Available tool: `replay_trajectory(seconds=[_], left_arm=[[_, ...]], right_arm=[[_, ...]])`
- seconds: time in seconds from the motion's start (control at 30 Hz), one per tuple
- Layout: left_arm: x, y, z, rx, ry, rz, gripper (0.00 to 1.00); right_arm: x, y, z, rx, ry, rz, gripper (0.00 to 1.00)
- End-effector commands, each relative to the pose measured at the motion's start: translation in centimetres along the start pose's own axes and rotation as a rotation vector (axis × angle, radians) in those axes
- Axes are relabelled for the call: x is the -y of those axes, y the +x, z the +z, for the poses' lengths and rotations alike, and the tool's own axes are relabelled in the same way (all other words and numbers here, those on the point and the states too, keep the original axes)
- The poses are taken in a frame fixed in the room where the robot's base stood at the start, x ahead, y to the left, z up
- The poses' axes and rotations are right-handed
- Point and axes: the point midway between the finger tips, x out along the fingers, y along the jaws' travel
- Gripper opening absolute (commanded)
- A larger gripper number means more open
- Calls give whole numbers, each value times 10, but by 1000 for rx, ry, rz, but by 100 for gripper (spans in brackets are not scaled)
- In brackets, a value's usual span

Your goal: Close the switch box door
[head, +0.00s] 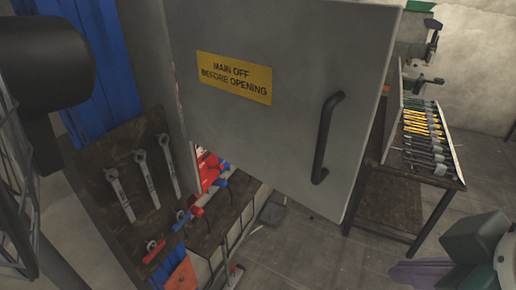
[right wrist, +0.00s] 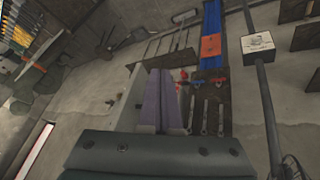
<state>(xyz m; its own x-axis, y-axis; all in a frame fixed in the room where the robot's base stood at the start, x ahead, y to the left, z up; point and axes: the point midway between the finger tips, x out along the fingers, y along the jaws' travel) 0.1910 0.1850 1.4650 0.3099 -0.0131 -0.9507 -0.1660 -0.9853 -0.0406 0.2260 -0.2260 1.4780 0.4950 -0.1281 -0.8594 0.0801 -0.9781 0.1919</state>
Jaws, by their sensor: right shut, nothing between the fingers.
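The grey switch box door (head: 285,80) hangs open across the middle of the head view. It carries a yellow "MAIN OFF BEFORE OPENING" label (head: 234,77) and a black bar handle (head: 326,138) near its right edge. The inside of the box is hidden behind the door. My right gripper (head: 400,272) is low at the right, apart from the door and handle. Its purple fingers are shut and empty, as the right wrist view (right wrist: 160,75) also shows. My left gripper is not in view.
A dark board with hanging wrenches (head: 145,182) and red and blue tools stands at the left. A blue panel (head: 100,70) is behind it. A dark table (head: 425,176) with a tool rack (head: 428,130) stands at the right. Floor (head: 310,255) shows clear below the door.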

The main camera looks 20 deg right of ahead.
Motion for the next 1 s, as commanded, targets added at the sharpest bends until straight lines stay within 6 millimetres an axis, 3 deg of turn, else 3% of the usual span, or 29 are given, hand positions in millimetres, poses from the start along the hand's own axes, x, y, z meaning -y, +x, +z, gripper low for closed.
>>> replay_trajectory(seconds=[0.03,0.27,0.37,0.53,0.67,0.8,1.0], left_arm=[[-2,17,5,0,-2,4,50],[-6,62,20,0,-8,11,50],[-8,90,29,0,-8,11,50],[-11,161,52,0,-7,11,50],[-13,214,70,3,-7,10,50],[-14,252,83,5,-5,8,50],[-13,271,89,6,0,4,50]], right_arm=[[-7,16,3,-35,-3,38,0],[-52,49,-7,-242,-65,248,0],[-73,62,-12,-357,-133,363,0],[-94,83,-16,-614,-395,594,0],[-76,96,-12,-802,-717,705,0],[-39,115,5,-927,-1040,711,0],[-6,130,25,-996,-1281,655,0]])
